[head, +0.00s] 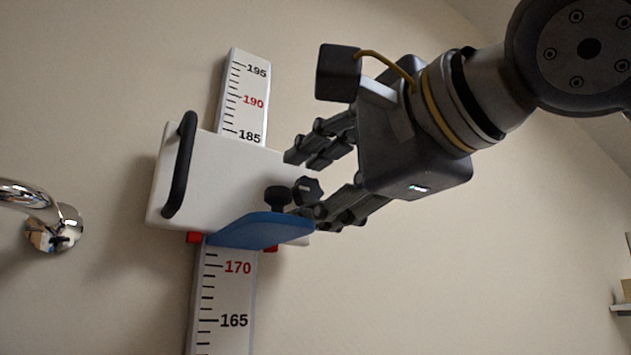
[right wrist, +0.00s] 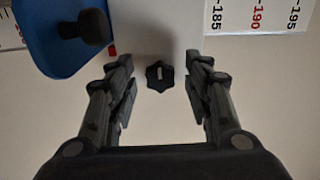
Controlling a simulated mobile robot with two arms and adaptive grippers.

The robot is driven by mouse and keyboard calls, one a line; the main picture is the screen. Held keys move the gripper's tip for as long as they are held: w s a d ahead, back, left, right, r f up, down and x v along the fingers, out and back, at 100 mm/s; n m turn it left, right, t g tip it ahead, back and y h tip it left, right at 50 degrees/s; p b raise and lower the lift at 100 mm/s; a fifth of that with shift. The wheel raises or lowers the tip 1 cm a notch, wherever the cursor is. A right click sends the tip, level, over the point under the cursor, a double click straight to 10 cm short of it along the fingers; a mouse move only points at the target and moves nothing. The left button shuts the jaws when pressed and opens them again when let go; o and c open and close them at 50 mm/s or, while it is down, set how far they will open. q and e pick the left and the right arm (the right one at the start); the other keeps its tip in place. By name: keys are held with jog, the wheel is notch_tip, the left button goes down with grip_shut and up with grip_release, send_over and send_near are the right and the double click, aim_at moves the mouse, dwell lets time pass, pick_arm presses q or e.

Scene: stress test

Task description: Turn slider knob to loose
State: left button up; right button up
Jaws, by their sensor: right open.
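A white slider block (head: 215,180) sits on a wall-mounted height scale (head: 243,97). A black lobed knob (head: 308,189) is on the block's right side. In the right wrist view the knob (right wrist: 160,76) shows a pale slot and lies between the finger tips, apart from both. My right gripper (head: 305,185) is open, its two fingers on either side of the knob in the head view; it also shows in the right wrist view (right wrist: 158,75). My left gripper is not in view.
A blue plate (head: 260,231) juts from the block's lower edge, close to the lower finger, with another black knob (head: 277,197) above it. A black handle (head: 181,165) is on the block's left. A chrome fixture (head: 52,228) is on the wall at far left.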

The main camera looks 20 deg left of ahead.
jog(key=v, duration=1.2)
dwell(0.3)
